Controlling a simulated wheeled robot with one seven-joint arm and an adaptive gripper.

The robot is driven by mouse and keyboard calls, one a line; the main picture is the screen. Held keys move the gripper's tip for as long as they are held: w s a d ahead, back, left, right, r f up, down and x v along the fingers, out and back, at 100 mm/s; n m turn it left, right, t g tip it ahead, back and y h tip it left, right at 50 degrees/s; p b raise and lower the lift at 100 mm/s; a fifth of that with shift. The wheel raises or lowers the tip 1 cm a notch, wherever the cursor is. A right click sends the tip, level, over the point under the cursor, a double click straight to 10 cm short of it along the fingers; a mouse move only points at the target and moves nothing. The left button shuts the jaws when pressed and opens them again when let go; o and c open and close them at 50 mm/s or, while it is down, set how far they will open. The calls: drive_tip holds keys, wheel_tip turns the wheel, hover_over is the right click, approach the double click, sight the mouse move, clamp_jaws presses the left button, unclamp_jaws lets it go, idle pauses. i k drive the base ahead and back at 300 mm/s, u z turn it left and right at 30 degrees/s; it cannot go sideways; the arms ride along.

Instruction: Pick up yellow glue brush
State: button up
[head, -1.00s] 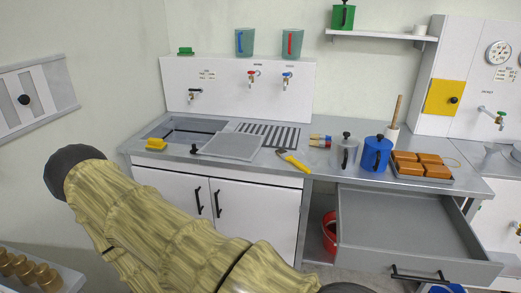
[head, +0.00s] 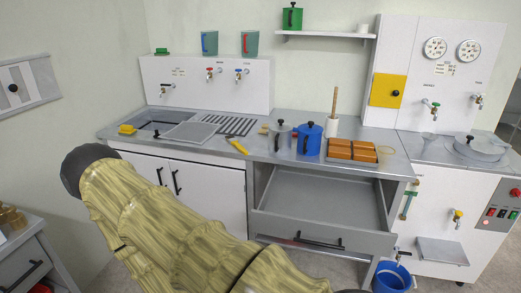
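A yellow-handled tool with a dark end (head: 237,145) lies on the grey counter (head: 205,155), right of the slotted drainer and left of the grey pot. It may be the yellow glue brush, but it is too small to be sure. Small pale items (head: 264,129) show partly behind the grey pot; I cannot tell what they are. My arm crosses the lower left of the head view, in front of the cabinet doors. My gripper is not in view.
A grey lidded pot (head: 280,139), a blue pot (head: 309,140) and a tray of orange-brown blocks (head: 352,151) stand on the counter. An open drawer (head: 320,205) juts out below. A yellow block (head: 126,129) lies by the sink. A blue bucket (head: 392,278) stands lower right.

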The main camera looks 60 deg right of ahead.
sight(232, 140)
drive_tip(key=k, duration=0.25)
drive_tip(key=z, duration=0.75)
